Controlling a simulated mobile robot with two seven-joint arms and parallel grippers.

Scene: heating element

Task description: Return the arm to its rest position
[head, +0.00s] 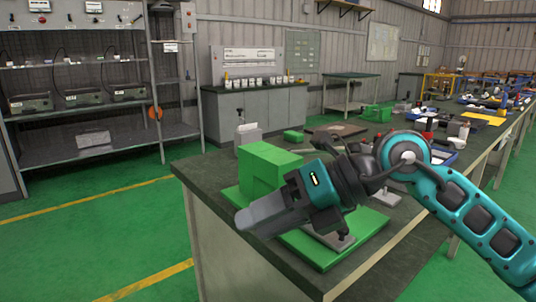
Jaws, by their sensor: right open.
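My right arm comes in from the right edge of the head view and reaches over the near end of a dark workbench (215,171). My right gripper (262,217) points left and is open, just in front of a green block-shaped fixture (268,168). The fixture stands on a green base plate (318,256). The gripper and wrist hide part of both. I cannot tell whether the gripper touches the fixture. A small grey metal part (333,238) lies on the plate below the wrist. My left gripper is out of the frame.
A grey and white device (247,138) stands behind the fixture, with a small green box (293,136) beside it. Tools and trays fill the bench further back. A metal shelf rack (90,90) stands at the left. The green floor left of the bench is clear.

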